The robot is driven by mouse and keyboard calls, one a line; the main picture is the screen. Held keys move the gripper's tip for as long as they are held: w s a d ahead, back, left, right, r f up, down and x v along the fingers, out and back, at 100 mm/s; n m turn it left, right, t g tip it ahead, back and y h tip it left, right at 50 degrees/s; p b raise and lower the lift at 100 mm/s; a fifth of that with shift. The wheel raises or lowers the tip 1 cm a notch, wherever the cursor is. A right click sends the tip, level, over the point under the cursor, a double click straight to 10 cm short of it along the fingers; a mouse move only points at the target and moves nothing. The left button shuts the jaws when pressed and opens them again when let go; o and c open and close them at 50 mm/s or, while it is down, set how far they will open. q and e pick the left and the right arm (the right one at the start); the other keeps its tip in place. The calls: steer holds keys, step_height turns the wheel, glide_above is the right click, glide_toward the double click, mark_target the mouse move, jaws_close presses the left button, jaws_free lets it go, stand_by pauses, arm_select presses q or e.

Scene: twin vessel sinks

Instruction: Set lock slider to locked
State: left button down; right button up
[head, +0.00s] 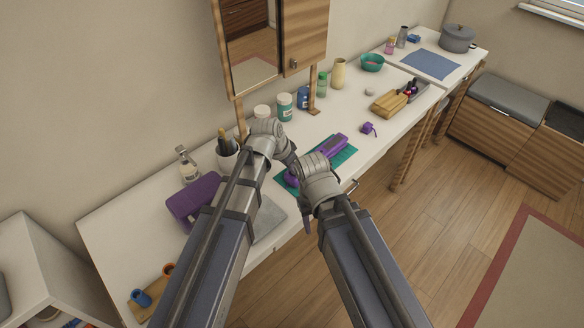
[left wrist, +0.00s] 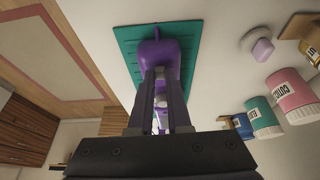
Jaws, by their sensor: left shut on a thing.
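A long purple tool (head: 333,146) lies on a teal mat (head: 347,158) on the counter. In the left wrist view the purple tool (left wrist: 157,50) runs down the middle over the teal mat (left wrist: 126,42). My left gripper (head: 291,168) is over the tool's near part. In the left wrist view its fingers (left wrist: 160,76) are shut on the purple tool, one on each side. A small pale part (left wrist: 160,102) shows between the fingers; I cannot tell if it is the lock slider. My right gripper (head: 307,226) is near the counter's front edge, its jaws unclear.
Several jars and bottles, including a teal-labelled jar (head: 285,106), stand along the wall behind. A purple folded thing (head: 192,200) lies to the left. A small purple item (head: 368,128) and a wooden block (head: 389,104) lie to the right. A mirrored cabinet (head: 250,45) hangs above.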

mark_target(290, 178)
stand_by(0.7)
arm_select(q)
steer(key=shift+w+d, duration=0.75)
steer(key=shift+w, duration=0.05)
steer(key=c, duration=0.8)
jaws_free()
steer(key=shift+c, duration=0.2)
steer(key=p+v, duration=0.7)
steer(key=v, duration=0.1)
steer(key=shift+s+f, duration=0.1)
